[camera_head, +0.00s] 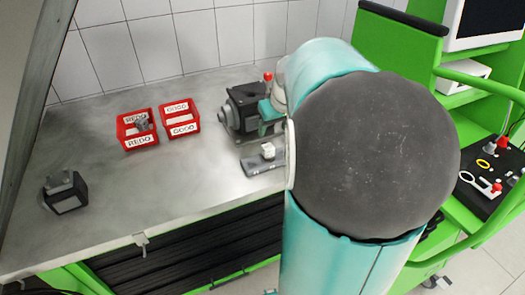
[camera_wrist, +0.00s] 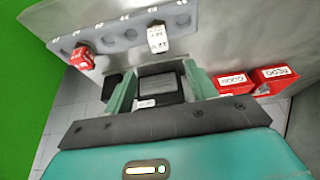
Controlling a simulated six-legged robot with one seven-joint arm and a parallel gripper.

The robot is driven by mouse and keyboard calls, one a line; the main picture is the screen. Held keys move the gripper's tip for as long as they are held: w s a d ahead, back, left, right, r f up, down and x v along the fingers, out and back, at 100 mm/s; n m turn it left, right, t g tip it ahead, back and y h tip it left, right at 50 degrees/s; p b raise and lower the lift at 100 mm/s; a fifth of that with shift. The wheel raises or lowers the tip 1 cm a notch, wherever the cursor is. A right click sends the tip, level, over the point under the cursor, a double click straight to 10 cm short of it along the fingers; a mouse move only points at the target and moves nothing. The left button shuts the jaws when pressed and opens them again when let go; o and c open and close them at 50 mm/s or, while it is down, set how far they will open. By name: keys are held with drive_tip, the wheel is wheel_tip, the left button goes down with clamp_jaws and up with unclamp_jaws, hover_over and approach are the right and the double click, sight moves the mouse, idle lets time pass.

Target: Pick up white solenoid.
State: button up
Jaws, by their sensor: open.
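The white solenoid (camera_wrist: 157,39) stands upright in a grey holder strip (camera_wrist: 120,34) in the wrist view, with dark print on its side. In the head view the white solenoid (camera_head: 268,151) shows as a small white block on the grey strip (camera_head: 262,165), just left of my arm. My gripper (camera_wrist: 158,80) is open, its two teal fingers spread apart with no solenoid between them. The white solenoid lies beyond the fingertips, near the middle of the wrist view. In the head view my arm hides most of the gripper.
A red solenoid (camera_wrist: 82,58) sits farther left in the strip. The black pump testbench (camera_head: 243,108) stands behind the strip. Red REDO (camera_head: 137,142) and GOOD (camera_head: 180,130) bins stand left of it. A dark block (camera_head: 65,192) lies at the table's left; the table front is clear.

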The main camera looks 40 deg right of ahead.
sight(268, 146)
drive_tip(key=x, duration=1.2)
drive_tip(key=shift+s+f, duration=0.15)
drive_tip(key=shift+s, duration=0.1)
drive_tip(key=c, duration=0.9)
